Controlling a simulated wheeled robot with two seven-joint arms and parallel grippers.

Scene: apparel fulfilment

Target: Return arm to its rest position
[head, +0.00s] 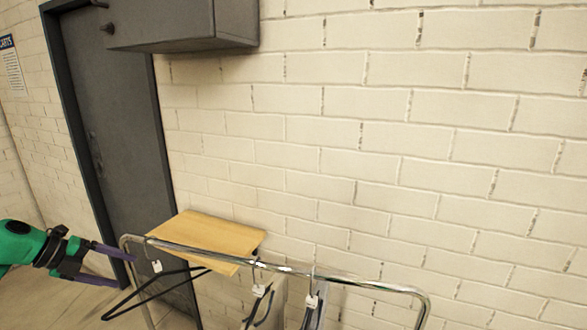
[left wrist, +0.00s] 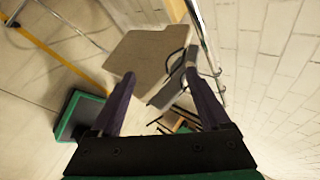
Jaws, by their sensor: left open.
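My left gripper (head: 124,270) comes in from the left in the head view, with its two purple fingers spread apart beside the left end of the chrome rail (head: 200,246). In the left wrist view the open fingers (left wrist: 160,75) show nothing clamped between them. A flat beige-grey piece (left wrist: 145,58) and dark hanger parts lie beyond the fingertips there. In the head view an empty black hanger (head: 150,290) hangs near the rail's left end, close to the fingers. Two more hangers (head: 258,290) (head: 312,302) hang farther right, with pale cloth partly visible. My right gripper is out of view.
A dark grey door (head: 115,120) is at the left, and a grey wall box (head: 180,22) hangs above. The space above the rail is free.

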